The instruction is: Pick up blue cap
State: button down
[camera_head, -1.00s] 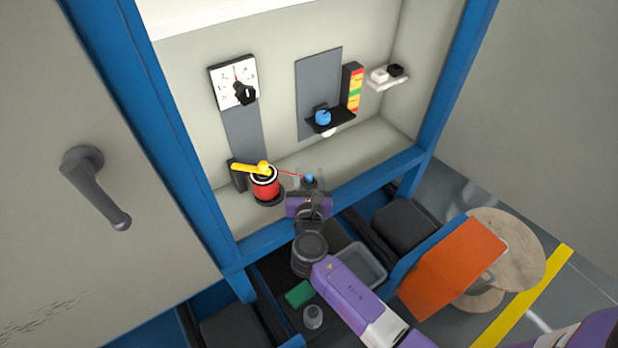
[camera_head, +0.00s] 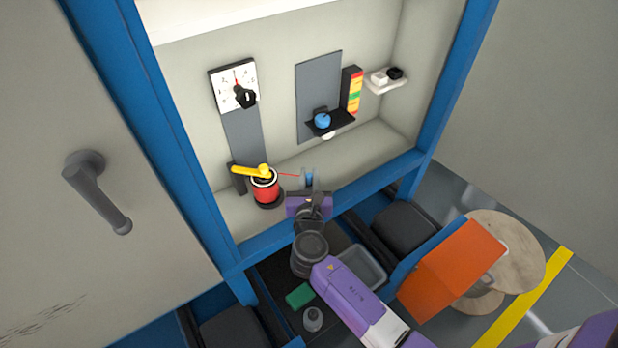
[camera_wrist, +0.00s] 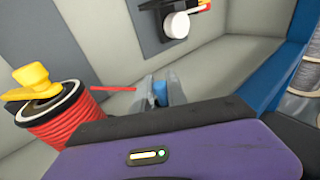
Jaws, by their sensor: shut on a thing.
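My gripper (camera_head: 309,181) is inside the cabinet, just right of the red spool. Its fingers are shut on a small blue piece, the blue cap (camera_head: 309,179), which also shows between the fingertips in the wrist view (camera_wrist: 160,92). The fingers hide its sides, and my gripper body hides what is below it. I cannot tell whether it still touches a surface. Another blue round piece (camera_head: 322,120) sits on the black shelf (camera_head: 341,117) on the back wall.
The red spool (camera_wrist: 67,117) with a yellow handle (camera_wrist: 29,82) stands close left of my gripper. A thin red line (camera_wrist: 113,88) runs from it towards the fingers. The blue cabinet sill (camera_head: 262,244) lies in front. A grey bin (camera_head: 362,266) is below.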

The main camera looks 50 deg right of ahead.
aim_at(309, 175)
notch_tip(309, 175, up, 19)
jog(key=p, duration=0.3)
jog(key=shift+p, duration=0.4)
jog(key=shift+f, duration=0.25)
